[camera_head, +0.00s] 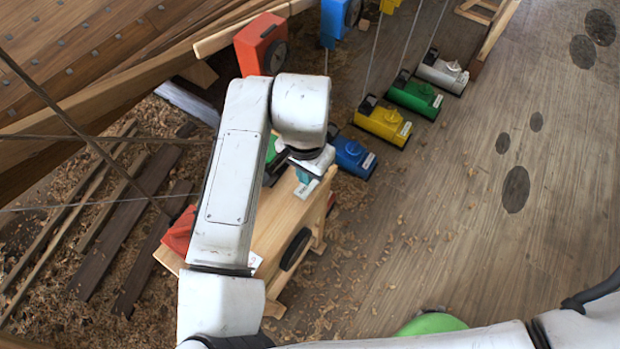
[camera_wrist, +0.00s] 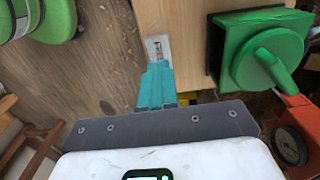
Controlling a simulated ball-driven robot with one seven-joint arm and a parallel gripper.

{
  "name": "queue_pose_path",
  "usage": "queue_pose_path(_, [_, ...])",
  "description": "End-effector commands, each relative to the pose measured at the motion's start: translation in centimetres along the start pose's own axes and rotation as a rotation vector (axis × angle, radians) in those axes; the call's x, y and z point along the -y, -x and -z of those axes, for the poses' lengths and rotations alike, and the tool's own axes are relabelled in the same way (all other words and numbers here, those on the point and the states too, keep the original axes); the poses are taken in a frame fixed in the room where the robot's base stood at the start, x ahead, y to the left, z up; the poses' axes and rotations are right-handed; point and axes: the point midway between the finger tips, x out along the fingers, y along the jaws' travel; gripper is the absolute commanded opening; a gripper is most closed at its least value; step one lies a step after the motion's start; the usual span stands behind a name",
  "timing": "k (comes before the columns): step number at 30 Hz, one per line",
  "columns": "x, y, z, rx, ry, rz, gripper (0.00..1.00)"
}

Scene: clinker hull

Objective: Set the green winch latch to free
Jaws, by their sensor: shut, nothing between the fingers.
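My gripper (camera_wrist: 158,68) has its teal fingers together with nothing between them. They point at a small white plate with a dark metal detail (camera_wrist: 158,47) on the wooden board; I cannot tell whether they touch it. I cannot read which setting the handle is at. In the head view my gripper (camera_head: 303,177) is over the wooden stand, and my arm hides most of the green box (camera_head: 271,149).
A row of blue (camera_head: 352,157), yellow (camera_head: 383,121), green (camera_head: 416,95) and white (camera_head: 443,73) winches with lines stands on the floor. An orange box with a wheel (camera_head: 258,46) is behind the stand. Hull planks fill the left.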

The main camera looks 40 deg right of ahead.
Motion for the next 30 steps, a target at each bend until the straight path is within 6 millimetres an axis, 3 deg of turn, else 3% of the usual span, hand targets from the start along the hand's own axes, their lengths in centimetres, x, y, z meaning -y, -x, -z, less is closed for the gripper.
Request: queue_pose_path(30, [0.0,-0.99,0.0,0.0,0.0,0.0,0.0])
